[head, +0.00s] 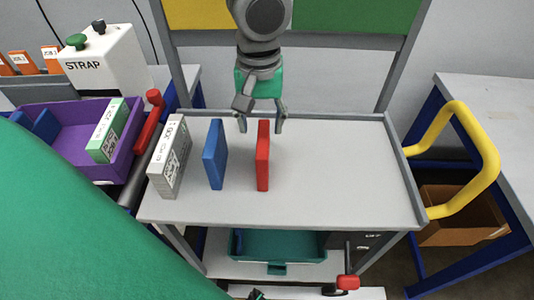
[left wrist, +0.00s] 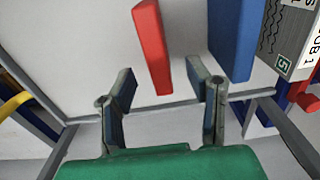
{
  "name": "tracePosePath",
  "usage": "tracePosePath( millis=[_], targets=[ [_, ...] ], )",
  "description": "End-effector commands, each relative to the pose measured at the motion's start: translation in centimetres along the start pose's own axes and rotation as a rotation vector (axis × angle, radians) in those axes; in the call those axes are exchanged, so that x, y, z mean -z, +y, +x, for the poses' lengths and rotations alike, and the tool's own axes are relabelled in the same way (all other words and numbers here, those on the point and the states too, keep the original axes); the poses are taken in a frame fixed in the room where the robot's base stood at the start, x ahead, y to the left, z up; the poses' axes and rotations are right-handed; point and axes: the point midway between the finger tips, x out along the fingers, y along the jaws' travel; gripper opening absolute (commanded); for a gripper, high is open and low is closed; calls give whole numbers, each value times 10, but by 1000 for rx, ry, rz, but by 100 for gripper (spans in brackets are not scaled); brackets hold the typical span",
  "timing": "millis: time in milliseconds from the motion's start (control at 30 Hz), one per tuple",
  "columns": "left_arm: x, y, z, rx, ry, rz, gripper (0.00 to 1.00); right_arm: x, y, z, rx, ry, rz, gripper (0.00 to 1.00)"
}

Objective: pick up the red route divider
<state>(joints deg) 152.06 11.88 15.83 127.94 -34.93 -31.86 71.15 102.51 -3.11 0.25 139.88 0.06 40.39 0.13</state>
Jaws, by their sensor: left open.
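The red route divider (head: 263,158) stands upright on the grey cart top (head: 345,165), to the right of a blue divider (head: 214,155). My left gripper (head: 261,127) is open at the divider's far end, one finger to each side of it in the head view. In the left wrist view the red divider (left wrist: 151,42) shows with its lower end between the open fingers (left wrist: 162,72). Gaps show on both sides, and I cannot tell how deep it sits between them.
A white labelled box (head: 170,158) stands left of the blue divider. A purple bin (head: 73,141) holds a green labelled box (head: 107,131). The cart top is clear to the right, up to its raised edge and yellow handle (head: 455,160). A teal tray (head: 278,246) sits below.

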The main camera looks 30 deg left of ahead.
Motion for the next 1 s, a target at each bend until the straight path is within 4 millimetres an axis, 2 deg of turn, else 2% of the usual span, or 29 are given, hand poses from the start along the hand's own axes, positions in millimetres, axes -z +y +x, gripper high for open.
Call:
tracePosePath(
  millis=[33, 100, 367, 600, 733, 967, 1000],
  targets=[
    [-1, 0, 13, 3, -4, 2, 45, 0, 0, 4, 0, 0, 0, 0],
    [0, 1, 23, 3, -2, 0, 45, 0, 0, 6, 0, 0, -1, 0],
    [-4, 4, 41, 4, 1, 3, 45, 0, 0, 9, 0, 1, -1, 0],
    [-6, 6, 78, 3, -2, 2, 45, 0, 0, 17, 0, 1, 0, 0],
    [-6, 5, 86, 2, -1, 2, 45, 0, 0, 18, 0, 1, 0, 0],
    [-5, 5, 86, 0, 0, 2, 45, 0, 0, 18, 0, 1, 0, 0],
    [-6, 5, 86, 0, 1, 2, 31, 0, 0, 18, 0, 1, -1, 0]
  ],
)
